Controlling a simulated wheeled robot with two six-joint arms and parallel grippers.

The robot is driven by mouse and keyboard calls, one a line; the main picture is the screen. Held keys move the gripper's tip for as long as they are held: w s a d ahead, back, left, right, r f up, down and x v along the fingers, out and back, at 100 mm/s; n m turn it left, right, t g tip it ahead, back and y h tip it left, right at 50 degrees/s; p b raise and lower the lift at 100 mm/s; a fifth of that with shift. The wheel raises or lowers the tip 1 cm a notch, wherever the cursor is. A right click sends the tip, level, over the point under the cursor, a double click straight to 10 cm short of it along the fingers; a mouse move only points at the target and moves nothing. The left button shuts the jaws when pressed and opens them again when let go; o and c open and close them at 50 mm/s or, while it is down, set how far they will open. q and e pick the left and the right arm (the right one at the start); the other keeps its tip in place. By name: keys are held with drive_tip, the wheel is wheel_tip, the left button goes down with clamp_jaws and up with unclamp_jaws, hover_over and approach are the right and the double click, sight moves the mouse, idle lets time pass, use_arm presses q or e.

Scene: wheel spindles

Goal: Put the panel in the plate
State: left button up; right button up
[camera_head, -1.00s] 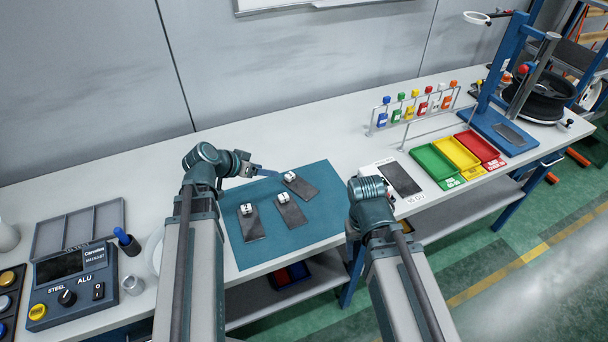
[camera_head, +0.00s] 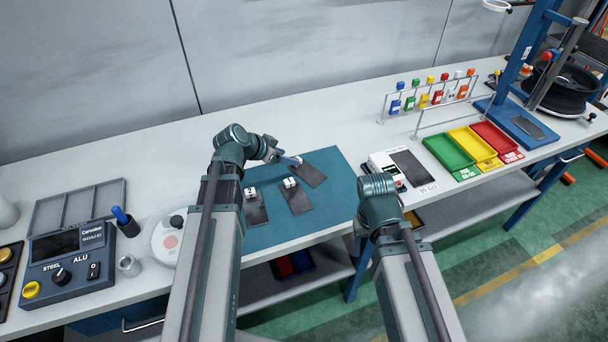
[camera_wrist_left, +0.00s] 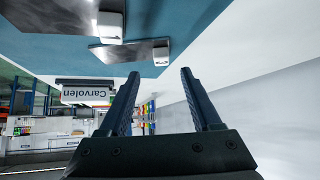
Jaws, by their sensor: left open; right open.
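Several flat dark panels, each with a white block at one end, lie on the blue mat (camera_head: 335,200). The far panel (camera_head: 313,176) is nearest my left gripper (camera_head: 289,161), which is at its block end; contact cannot be told. The middle panel (camera_head: 299,201) and the left panel (camera_head: 257,210) lie nearer me. In the left wrist view my left gripper (camera_wrist_left: 160,85) is open with nothing between its fingers; two panels show above it. A round white plate (camera_head: 159,241) with a reddish centre spot and a dark knob stands left of my left arm. My right gripper is hidden behind its wrist.
A control box (camera_head: 68,260) stands at the left, beside a blue-handled tool in a cup (camera_head: 125,222). Right of the mat are a white device with a dark plate (camera_head: 412,168), green (camera_head: 446,152), yellow and red trays, and a rack of coloured tags (camera_head: 430,97).

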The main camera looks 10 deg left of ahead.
sight(307, 170)
use_arm(q)
drive_tip(key=shift+w+d+f, duration=0.1)
drive_tip(key=shift+w+f, duration=0.05)
drive_tip(key=b+x, duration=0.2)
drive_tip(key=x, duration=0.1)
drive_tip(key=b+x, duration=0.2)
drive_tip(key=shift+a+f, duration=0.15)
drive_tip(key=shift+a, duration=0.15)
drive_tip(key=shift+d, duration=0.1)
clamp_jaws()
